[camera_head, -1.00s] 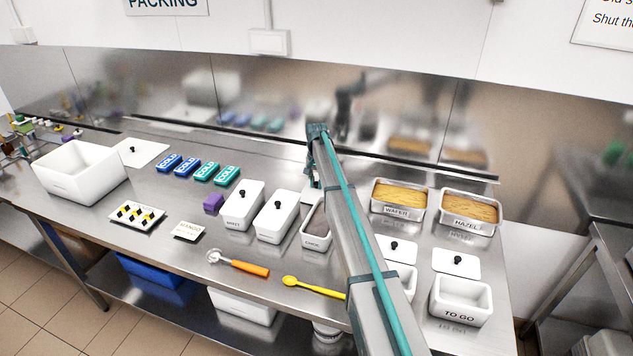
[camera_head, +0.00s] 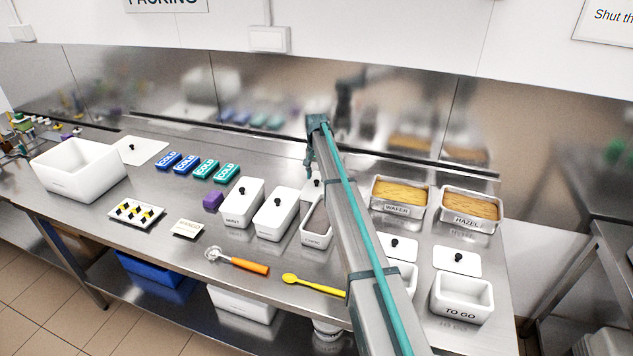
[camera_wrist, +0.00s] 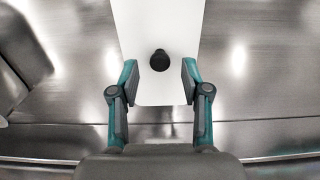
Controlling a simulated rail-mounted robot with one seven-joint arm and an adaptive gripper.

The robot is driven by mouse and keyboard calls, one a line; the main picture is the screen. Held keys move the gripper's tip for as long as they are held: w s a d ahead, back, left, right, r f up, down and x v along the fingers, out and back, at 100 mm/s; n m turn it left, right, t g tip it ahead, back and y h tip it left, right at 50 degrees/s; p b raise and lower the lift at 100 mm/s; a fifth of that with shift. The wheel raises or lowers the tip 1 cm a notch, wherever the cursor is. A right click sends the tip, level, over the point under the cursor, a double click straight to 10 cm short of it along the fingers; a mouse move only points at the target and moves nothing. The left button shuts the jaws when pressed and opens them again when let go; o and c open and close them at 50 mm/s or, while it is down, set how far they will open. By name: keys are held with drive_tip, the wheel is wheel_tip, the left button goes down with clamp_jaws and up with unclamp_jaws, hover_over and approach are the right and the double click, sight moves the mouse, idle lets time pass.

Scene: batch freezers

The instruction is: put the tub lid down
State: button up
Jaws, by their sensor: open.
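The white tub lid (camera_head: 308,190) with a black knob lies on the steel counter behind the open CHOC tub (camera_head: 313,240); my arm hides part of it. In the wrist view the lid (camera_wrist: 160,25) lies flat, with its knob (camera_wrist: 160,60) between my two fingers but touching neither. My gripper (camera_wrist: 160,78) is open and empty. In the head view my gripper (camera_head: 309,165) hangs just above the lid.
Two lidded white tubs, one marked MINT (camera_head: 240,205), stand left of the CHOC tub. Steel pans marked WAFER (camera_head: 398,211) and HAZEL (camera_head: 468,223) stand to the right. A yellow spoon (camera_head: 312,285) and a scoop (camera_head: 238,261) lie in front. The steel backsplash is close behind.

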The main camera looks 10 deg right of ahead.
sight(316, 181)
wheel_tip(316, 181, up, 10)
drive_tip(key=b, duration=0.2)
drive_tip(key=shift+f+b, duration=0.2)
drive_tip(key=shift+b, duration=0.2)
